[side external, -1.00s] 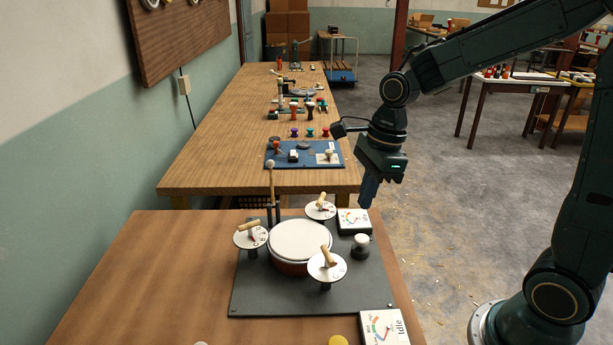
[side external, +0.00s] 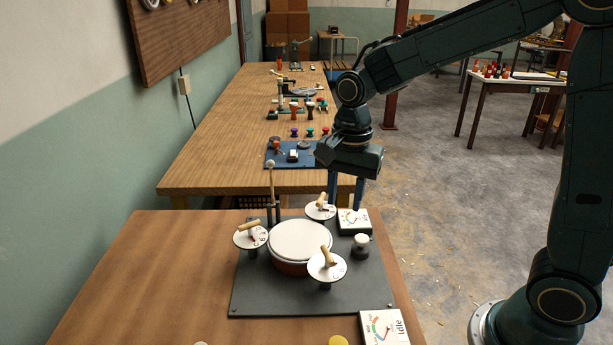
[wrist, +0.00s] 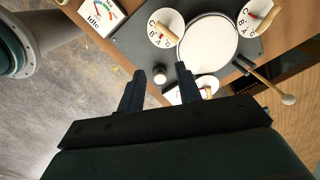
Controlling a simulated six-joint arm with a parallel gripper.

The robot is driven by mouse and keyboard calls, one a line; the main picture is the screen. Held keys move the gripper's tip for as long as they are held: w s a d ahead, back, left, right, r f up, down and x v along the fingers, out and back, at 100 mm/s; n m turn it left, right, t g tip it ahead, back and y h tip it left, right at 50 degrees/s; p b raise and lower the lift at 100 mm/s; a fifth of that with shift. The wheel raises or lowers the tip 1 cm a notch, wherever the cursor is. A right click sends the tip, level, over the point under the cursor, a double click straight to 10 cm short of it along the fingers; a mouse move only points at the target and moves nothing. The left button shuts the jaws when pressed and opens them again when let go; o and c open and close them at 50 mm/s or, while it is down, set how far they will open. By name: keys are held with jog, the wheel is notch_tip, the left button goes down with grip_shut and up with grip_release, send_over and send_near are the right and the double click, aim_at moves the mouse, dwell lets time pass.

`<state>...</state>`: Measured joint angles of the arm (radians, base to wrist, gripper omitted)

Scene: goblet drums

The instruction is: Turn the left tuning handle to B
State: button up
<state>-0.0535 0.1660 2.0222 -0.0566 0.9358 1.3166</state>
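The left tuning handle (side external: 248,230) is a wooden bar on a white lettered disc left of the drum (side external: 300,240). It shows at the upper right in the wrist view (wrist: 267,20); which letter its red mark points at is too small to tell. Two similar handles sit on discs at the back (side external: 321,200) and front right (side external: 326,256) of the drum. My gripper (side external: 345,203) is open and empty, above the back right of the base plate near the back disc, away from the left handle. Its two spread fingers show in the wrist view (wrist: 160,69).
A mallet (side external: 270,180) stands upright behind the drum, near the left handle. A gauge (side external: 354,222) and a white-topped knob (side external: 361,242) sit on the plate's right side. Another gauge (side external: 384,328) reading Idle is at the front. The table (side external: 120,285) is clear at left.

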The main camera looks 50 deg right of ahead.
aim_at(328, 253)
jog(key=a+n, duration=0.1)
jog(key=n, duration=0.1)
jog(key=w+a+n, duration=0.1)
jog(key=n, duration=0.2)
jog(key=a+n+h, duration=0.1)
jog(key=n, duration=0.2)
jog(key=shift+w+a+r+g, duration=0.1)
jog(key=shift+w+a+g, duration=0.2)
jog(key=shift+w, duration=0.1)
jog(key=f, duration=0.9)
jog(key=d+f, duration=0.1)
jog(key=f, duration=0.3)
jog(key=shift+s+f, duration=0.25)
jog(key=shift+f, duration=0.15)
grip_shut()
